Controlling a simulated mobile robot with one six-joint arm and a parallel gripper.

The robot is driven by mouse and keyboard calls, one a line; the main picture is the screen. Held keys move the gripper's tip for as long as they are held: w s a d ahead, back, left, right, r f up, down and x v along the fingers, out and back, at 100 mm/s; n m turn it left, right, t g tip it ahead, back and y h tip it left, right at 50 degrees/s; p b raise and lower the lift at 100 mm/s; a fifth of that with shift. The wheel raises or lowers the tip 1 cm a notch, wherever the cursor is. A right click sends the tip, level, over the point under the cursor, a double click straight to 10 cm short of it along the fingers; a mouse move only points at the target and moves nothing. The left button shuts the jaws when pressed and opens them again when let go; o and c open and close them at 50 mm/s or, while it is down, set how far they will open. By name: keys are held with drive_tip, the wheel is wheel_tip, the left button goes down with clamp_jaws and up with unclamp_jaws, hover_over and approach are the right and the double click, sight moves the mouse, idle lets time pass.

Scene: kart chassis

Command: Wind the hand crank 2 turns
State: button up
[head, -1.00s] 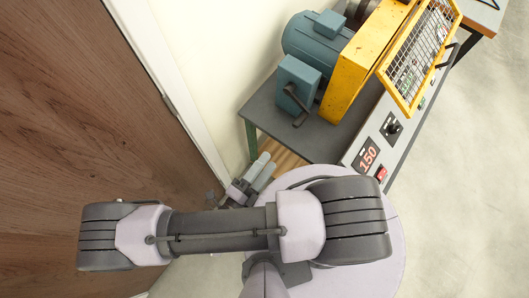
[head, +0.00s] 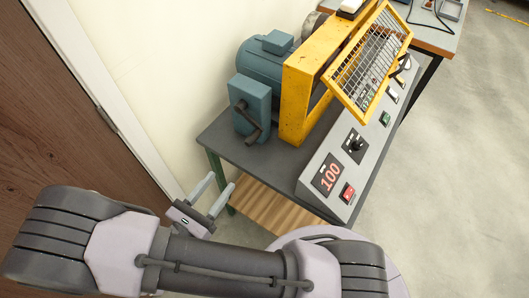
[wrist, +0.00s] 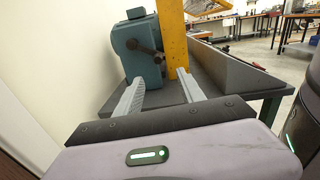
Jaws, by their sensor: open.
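The hand crank (head: 252,131) is a dark arm with a grip, on the front face of a teal box (head: 253,96) at the near left of the grey bench top. The crank arm slants down to the right in the head view. In the wrist view the crank (wrist: 147,50) lies ahead, above and between my two fingers. My gripper (head: 214,188) is open and empty, just off the bench's near left corner, short of the crank and not touching it.
A yellow guard frame (head: 296,99) with a raised mesh cover (head: 371,62) stands right of the teal box. A sloped control panel (head: 370,134) with a red display reading 100 runs along the bench's right side. A wall and a wooden door (head: 60,110) are on the left.

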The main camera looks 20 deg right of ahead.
sight(247, 144)
drive_tip(key=b+x, duration=0.4)
drive_tip(key=x, duration=1.2)
drive_tip(key=shift+w+d, duration=0.15)
drive_tip(key=shift+w, duration=0.3)
clamp_jaws()
drive_tip(key=shift+f, duration=0.1)
